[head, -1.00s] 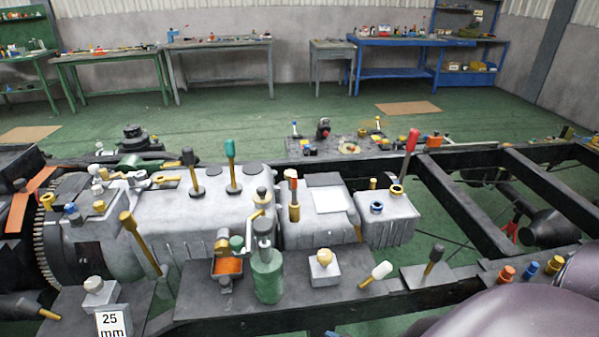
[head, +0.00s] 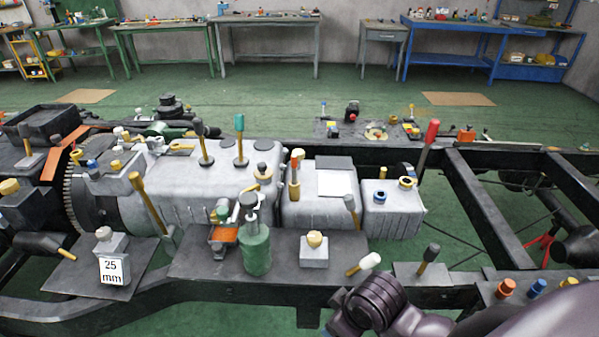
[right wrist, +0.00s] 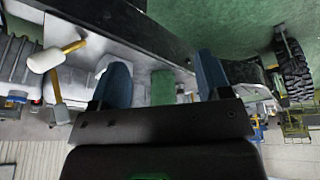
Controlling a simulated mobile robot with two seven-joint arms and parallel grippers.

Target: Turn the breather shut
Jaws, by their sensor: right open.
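I cannot tell for sure which fitting is the breather. Two small ring-topped caps, one gold (head: 407,183) and one blue and gold (head: 379,197), stand on the pale grey box at the right end of the gearbox housing (head: 210,185). My right arm (head: 375,300) reaches in at the lower right of the head view, in front of the chassis rail; its fingers are hidden there. In the right wrist view my right gripper (right wrist: 162,82) has two blue fingers wide apart with nothing held between them. My left gripper is not in view.
A white-tipped handle (head: 363,264) lies close to my right arm; in the right wrist view a pale-headed one (right wrist: 55,56) shows left of the fingers. A red-topped lever (head: 429,140), a green pump-like bottle (head: 255,248) and a 25 mm block (head: 113,268) stand around the housing.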

